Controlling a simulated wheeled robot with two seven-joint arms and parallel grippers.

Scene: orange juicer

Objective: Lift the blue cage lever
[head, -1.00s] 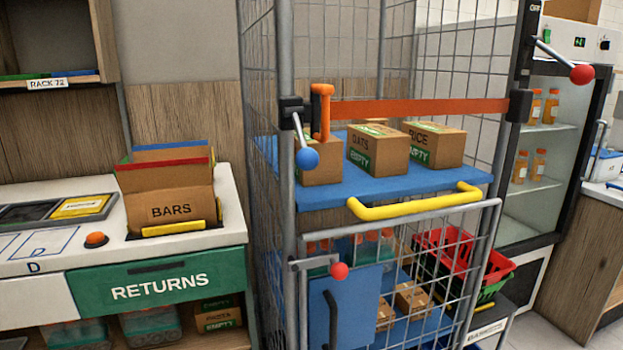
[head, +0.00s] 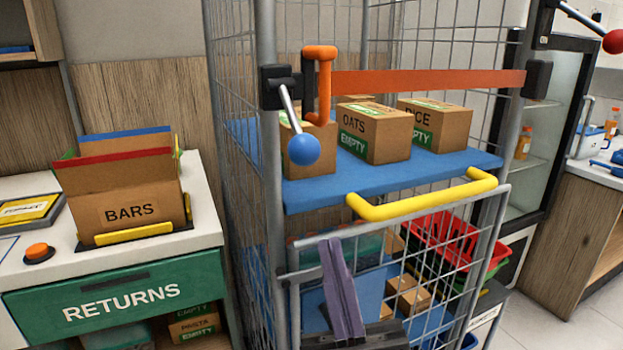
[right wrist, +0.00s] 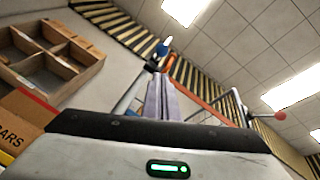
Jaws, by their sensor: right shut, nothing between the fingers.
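The blue cage lever (head: 304,149) is a metal rod with a blue ball at its end. It hangs slanting down from a black block on the cage's left front post. Its ball also shows in the right wrist view (right wrist: 162,49), beyond the fingertips. My right gripper (head: 331,243), with purple fingers, is shut and empty. It points up in front of the cage's lower gate, below and slightly right of the blue ball and apart from it. My left gripper is not in view.
An orange handle (head: 319,85) and an orange strap (head: 430,83) are close to the lever. A yellow bar (head: 425,203) fronts the blue shelf (head: 400,183) with its boxes. A BARS box (head: 130,210) stands on the left counter. The space before the blue ball looks clear.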

